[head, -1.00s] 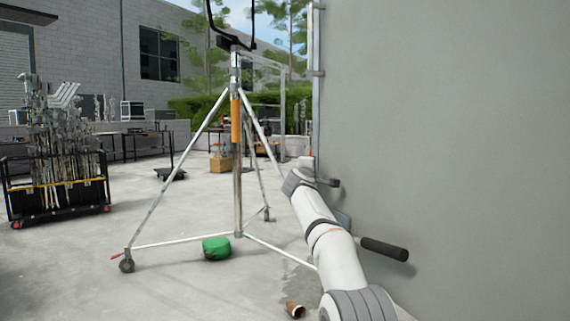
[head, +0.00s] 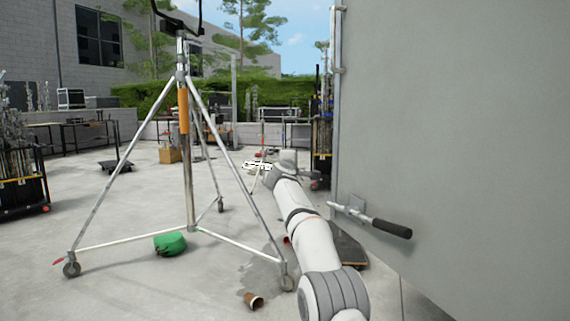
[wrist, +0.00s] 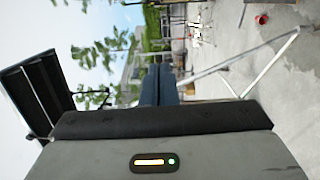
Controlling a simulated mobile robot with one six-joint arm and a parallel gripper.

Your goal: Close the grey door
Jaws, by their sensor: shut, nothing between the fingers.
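The grey door (head: 470,130) fills the right side of the head view as a large flat panel. Its near-vertical metal edge stands right of my arm. A handle with a black grip (head: 391,228) sticks out low on the door. My arm reaches forward to the left of the door edge, apart from the handle. In the wrist view my gripper (wrist: 160,72) shows its dark fingers together with nothing between them. The gripper tips are hard to make out in the head view. The door does not show clearly in the wrist view.
A wheeled tripod stand (head: 188,150) is close on the left. A loaded cart (head: 22,175) is at the far left. Open concrete lies beyond my arm.

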